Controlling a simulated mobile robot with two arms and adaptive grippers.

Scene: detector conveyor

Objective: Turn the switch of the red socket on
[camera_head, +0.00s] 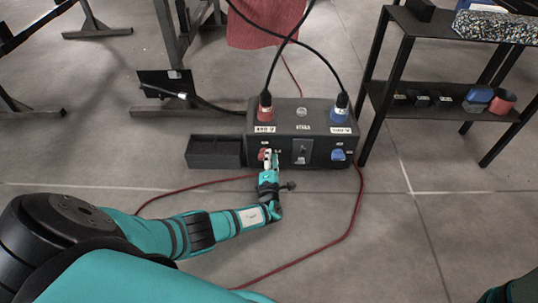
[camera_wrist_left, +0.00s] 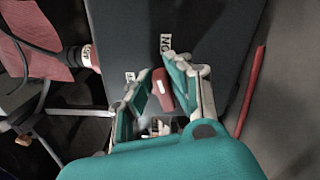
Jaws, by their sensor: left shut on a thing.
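The dark grey power box (camera_head: 318,125) stands on the floor. On its left top is the red socket (camera_head: 265,107) with a black cable plugged in. The red switch (camera_head: 262,154) is on the front face below it. My left gripper (camera_head: 270,157) is at that switch. In the left wrist view its fingers (camera_wrist_left: 162,74) are on both sides of the red switch (camera_wrist_left: 163,90), shut on it. The switch appears slightly tilted in that view. Labels show beside it, one reading "ON". My right gripper is out of view.
The blue socket (camera_head: 340,109) and blue switch (camera_head: 338,155) are on the box's right side. A black bin (camera_head: 214,152) stands left of the box. A black shelf (camera_head: 440,100) stands to the right. A red cable (camera_head: 345,225) lies on the floor.

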